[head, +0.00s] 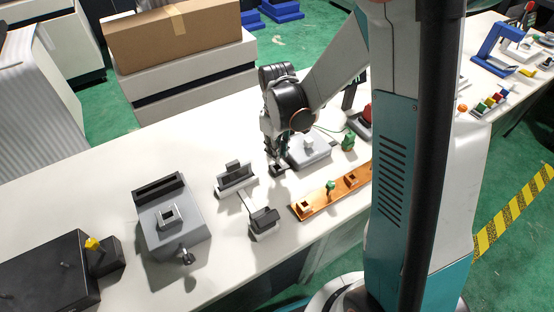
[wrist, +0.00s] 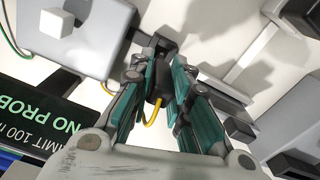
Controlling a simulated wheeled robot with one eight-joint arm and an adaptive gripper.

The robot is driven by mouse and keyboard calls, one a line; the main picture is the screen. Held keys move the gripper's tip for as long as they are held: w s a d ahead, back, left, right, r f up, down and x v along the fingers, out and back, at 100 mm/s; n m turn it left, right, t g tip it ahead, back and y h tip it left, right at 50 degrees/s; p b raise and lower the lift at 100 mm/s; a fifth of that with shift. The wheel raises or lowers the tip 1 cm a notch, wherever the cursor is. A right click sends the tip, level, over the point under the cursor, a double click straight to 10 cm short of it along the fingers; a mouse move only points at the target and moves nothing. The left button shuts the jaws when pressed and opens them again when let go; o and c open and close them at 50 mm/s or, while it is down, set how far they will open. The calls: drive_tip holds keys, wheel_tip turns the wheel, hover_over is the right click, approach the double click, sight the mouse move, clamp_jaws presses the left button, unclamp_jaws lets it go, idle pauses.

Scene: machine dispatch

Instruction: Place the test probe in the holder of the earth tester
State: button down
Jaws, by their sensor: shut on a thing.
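The earth tester is a light grey box with a white knob (head: 308,149), at the head view's centre; its face (wrist: 85,35) fills the upper left of the wrist view. A dark holder (wrist: 152,43) juts from its side. My gripper (head: 273,150) points down beside the tester's left side. In the wrist view my gripper (wrist: 158,76) is shut on the black test probe (wrist: 157,88), which has a yellow lead. The probe's far end is close to the holder; I cannot tell whether it touches or sits in it. In the head view my fingers hide the probe.
An orange-brown strip (head: 325,195) with small parts lies in front of the tester. Grey stands with dark blocks (head: 237,178) (head: 264,222) are to the left. A grey machine (head: 172,220) stands farther left. A dark sign (wrist: 45,125) lies near the tester.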

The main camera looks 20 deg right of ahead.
drive_tip(key=shift+f+b, duration=0.6)
drive_tip(key=shift+f, duration=1.4)
drive_tip(key=shift+f, duration=0.2)
drive_tip(key=c, duration=1.5)
unclamp_jaws()
drive_tip(key=shift+r, duration=0.15)
